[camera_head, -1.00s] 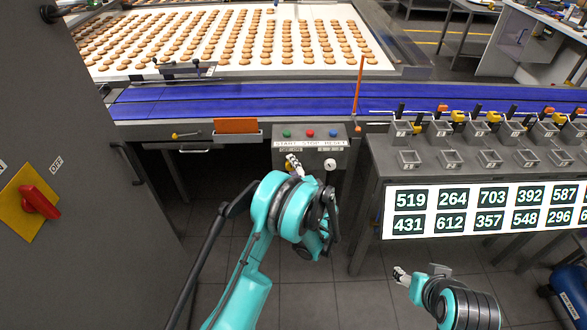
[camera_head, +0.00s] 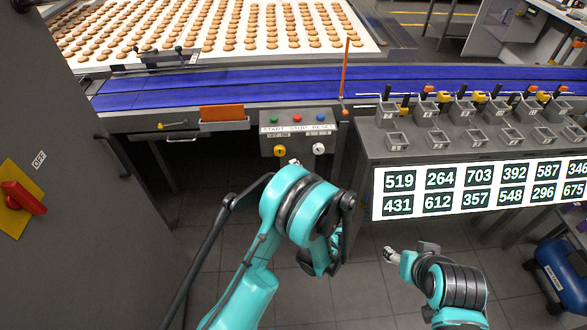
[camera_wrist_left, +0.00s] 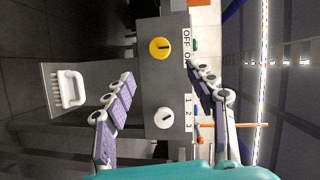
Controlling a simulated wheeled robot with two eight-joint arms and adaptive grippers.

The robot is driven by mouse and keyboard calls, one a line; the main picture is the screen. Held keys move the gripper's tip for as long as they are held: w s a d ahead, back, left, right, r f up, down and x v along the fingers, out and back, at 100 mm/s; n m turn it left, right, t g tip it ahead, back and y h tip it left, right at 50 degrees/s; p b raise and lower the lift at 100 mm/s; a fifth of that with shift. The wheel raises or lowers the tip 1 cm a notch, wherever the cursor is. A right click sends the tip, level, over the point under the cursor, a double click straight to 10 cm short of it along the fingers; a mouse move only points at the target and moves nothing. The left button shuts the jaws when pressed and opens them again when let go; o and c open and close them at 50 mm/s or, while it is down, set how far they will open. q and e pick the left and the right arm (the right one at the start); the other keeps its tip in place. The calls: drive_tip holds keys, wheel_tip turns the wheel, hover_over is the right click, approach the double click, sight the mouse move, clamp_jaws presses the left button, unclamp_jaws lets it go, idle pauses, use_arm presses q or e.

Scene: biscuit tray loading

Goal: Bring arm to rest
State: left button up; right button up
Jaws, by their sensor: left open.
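My left arm reaches in from the bottom in the head view. Its gripper (camera_head: 293,162) is mostly hidden behind its own wrist, with a tip showing just below the grey control box (camera_head: 268,139). In the left wrist view the two fingers (camera_wrist_left: 162,92) are spread apart with nothing between them. The yellow knob (camera_wrist_left: 159,48) and white knob (camera_wrist_left: 165,119) on the box face lie beyond the fingers, apart from them. My right gripper (camera_head: 390,256) is small at lower right, over the floor; its jaws are too small to read.
The blue conveyor (camera_head: 230,85) runs behind the box, with a white biscuit tray (camera_head: 395,48) beyond. A number board (camera_head: 480,190) stands at right, a grey cabinet (camera_head: 80,240) at left. A white-handled brush (camera_wrist_left: 70,88) shows in the wrist view. Floor below the box is open.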

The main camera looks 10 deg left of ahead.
idle(0.5)
use_arm(q)
drive_tip(key=s+a+r+n+g+h, duration=0.4)
drive_tip(key=s+a+r, duration=0.4)
drive_tip(key=s+d+r+n+g+h, duration=0.1)
drive_tip(key=s+n+h, duration=0.1)
drive_tip(key=s, duration=0.7)
drive_tip(key=s+d+r+n+h, duration=0.1)
drive_tip(key=s+n+h, duration=0.2)
drive_tip(key=s, duration=0.7)
drive_tip(key=shift+s+d+r+g+h, duration=0.15)
drive_tip(key=shift+s+d+g+h, duration=0.2)
drive_tip(key=shift+h, duration=0.35)
